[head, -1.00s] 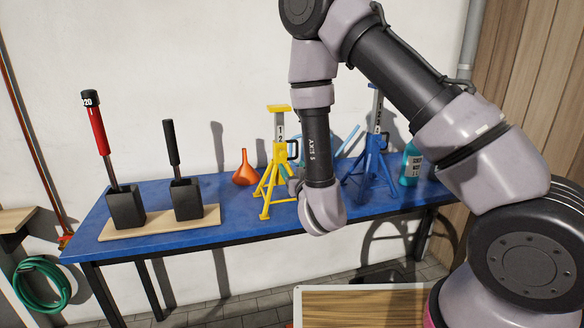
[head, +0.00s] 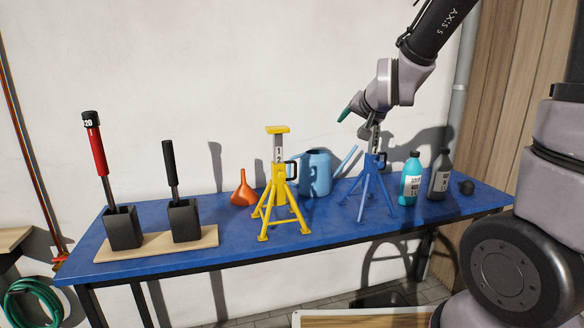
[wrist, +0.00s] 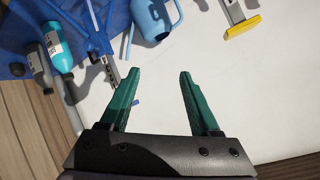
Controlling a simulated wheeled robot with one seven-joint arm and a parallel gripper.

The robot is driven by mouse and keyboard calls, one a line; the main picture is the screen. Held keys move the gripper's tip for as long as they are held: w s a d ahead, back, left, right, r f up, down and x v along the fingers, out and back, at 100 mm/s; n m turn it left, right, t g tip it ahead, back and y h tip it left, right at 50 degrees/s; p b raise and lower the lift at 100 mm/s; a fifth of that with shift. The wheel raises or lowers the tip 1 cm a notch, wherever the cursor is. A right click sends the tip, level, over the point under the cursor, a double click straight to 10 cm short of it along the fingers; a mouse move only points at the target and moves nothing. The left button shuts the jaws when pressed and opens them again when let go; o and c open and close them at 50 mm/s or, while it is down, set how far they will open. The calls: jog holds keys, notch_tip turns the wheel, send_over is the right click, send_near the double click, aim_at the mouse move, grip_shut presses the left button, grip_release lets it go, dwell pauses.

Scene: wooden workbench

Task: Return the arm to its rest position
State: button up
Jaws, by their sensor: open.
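My gripper (head: 349,110) is raised above the back right of the blue workbench (head: 340,222), near the top of the blue jack stand (head: 376,190). In the head view only a bit of a green finger shows beside the grey wrist. In the wrist view my gripper (wrist: 158,82) has its two green fingers spread apart with nothing between them. The blue jack stand also shows in the wrist view (wrist: 92,28), left of the fingers. My arm reaches in from the upper right of the head view. Whether my wrist touches the stand's top cannot be told.
A yellow jack stand (head: 279,195), blue watering can (head: 318,174), orange funnel (head: 243,192), teal bottle (head: 410,182) and dark bottle (head: 439,176) stand on the bench. Two handled tools in black holders (head: 122,228) are at the left. The wall (head: 250,70) is behind.

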jog(key=s+d+r+g, duration=0.1)
jog(key=s+d+r, duration=0.1)
jog(key=s, duration=0.5)
jog(key=s+d+r+g, duration=0.2)
jog(key=s+d+r, duration=0.1)
jog(key=s, duration=0.5)
jog(key=s+d+r+g, duration=0.1)
jog(key=s+d+r, duration=0.1)
jog(key=s, duration=0.5)
jog(key=shift+s+d+r, duration=0.15)
jog(key=shift+s+d, duration=0.1)
jog(key=shift+d, duration=0.55)
